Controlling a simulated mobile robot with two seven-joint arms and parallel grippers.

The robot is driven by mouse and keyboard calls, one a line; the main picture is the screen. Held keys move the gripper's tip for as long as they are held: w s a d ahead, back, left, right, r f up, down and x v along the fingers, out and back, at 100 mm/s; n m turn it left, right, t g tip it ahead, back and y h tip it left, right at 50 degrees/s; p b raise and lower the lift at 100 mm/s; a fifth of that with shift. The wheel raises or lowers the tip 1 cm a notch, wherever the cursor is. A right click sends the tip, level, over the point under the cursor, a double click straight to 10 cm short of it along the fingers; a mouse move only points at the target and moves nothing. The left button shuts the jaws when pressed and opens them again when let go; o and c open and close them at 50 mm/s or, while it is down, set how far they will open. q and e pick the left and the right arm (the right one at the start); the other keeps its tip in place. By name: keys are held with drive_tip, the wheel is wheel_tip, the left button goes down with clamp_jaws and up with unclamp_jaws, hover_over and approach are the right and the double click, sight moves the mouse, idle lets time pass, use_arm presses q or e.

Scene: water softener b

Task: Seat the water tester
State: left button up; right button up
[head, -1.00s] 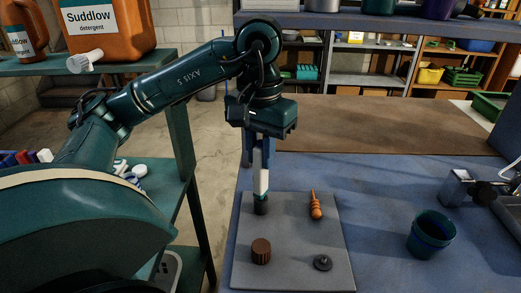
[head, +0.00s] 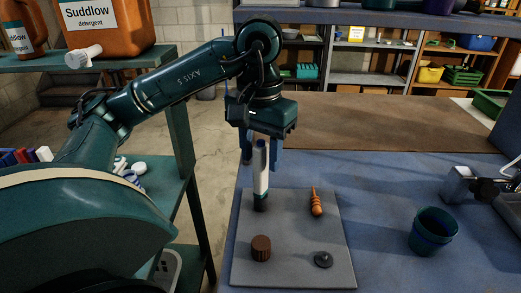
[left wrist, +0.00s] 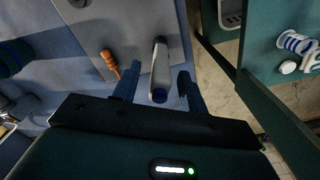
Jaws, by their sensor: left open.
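The water tester (head: 261,180) is a slim white stick with a blue top and a dark lower end. It stands about upright at the back left of a grey board (head: 290,225). Whether its foot sits in a socket cannot be told. My left gripper (head: 261,165) is open above the board, its blue fingers on either side of the tester's upper part, with gaps. In the left wrist view the tester (left wrist: 160,70) shows between the spread fingers, its blue end nearest the camera. My right gripper is not in view.
On the board are an orange ribbed tool (head: 316,206), a brown ridged cap (head: 261,247) and a dark round knob (head: 323,260). A green pot (head: 433,232) stands on the blue bench to the right. Between board and pot the bench is clear.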

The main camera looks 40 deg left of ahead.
use_arm(q)
drive_tip(key=shift+r+p, duration=0.6)
drive_tip(key=shift+r, duration=0.35)
wheel_tip(320, 180, up, 11)
drive_tip(key=p, duration=0.6)
drive_tip(key=shift+r, duration=0.15)
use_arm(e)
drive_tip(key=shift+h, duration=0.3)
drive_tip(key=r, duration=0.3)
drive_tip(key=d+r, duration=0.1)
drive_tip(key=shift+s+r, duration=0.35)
use_arm(q)
drive_tip(key=shift+s, duration=0.1)
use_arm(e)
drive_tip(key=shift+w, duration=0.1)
